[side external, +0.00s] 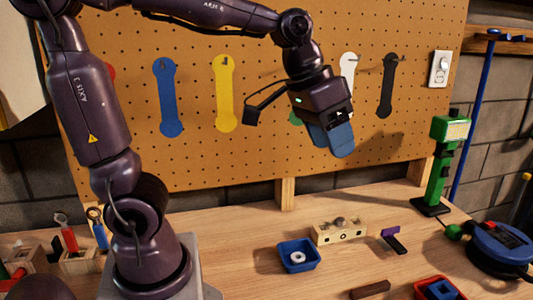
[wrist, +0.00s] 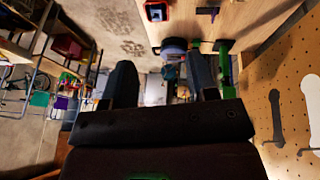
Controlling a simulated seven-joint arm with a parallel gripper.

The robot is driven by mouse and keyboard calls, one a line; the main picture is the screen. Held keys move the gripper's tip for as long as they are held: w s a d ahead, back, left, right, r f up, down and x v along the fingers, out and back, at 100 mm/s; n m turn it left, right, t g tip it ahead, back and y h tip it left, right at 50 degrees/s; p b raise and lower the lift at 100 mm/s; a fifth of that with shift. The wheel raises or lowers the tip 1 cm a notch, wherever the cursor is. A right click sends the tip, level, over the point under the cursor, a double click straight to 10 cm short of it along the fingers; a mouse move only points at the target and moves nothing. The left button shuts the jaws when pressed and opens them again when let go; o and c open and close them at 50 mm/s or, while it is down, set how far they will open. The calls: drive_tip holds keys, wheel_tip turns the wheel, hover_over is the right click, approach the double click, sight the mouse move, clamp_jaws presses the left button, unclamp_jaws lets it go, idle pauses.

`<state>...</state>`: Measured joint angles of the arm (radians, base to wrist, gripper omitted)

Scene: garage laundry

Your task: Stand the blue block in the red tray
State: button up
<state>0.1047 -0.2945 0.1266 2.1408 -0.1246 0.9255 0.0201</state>
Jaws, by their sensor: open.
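The red tray (side external: 421,288) is at the bottom right of the side external view, partly cut off by the frame edge. A blue piece (side external: 441,289), which looks like the blue block, is inside it; I cannot tell whether it stands or lies. The red tray also shows small at the top of the wrist view (wrist: 147,13). My gripper (side external: 331,150) is high above the bench, in front of the pegboard, well apart from the tray. In the wrist view its two dark fingers (wrist: 163,75) are spread with nothing between them.
A blue tray (side external: 283,262) holding a white ring, a wooden block with holes (side external: 326,235), a purple-and-black piece (side external: 393,240) and a dark brown bar (side external: 370,290) lie on the bench. A green stand (side external: 437,165) and blue reel (side external: 490,250) are at right.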

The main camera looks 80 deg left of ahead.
drive_tip(key=s+f+t+y, duration=0.1)
drive_tip(key=s+f, duration=0.1)
drive_tip(key=s, duration=0.8)
drive_tip(key=shift+a+m, duration=0.3)
drive_tip(key=shift+a, duration=0.15)
drive_tip(key=shift+s, duration=0.1)
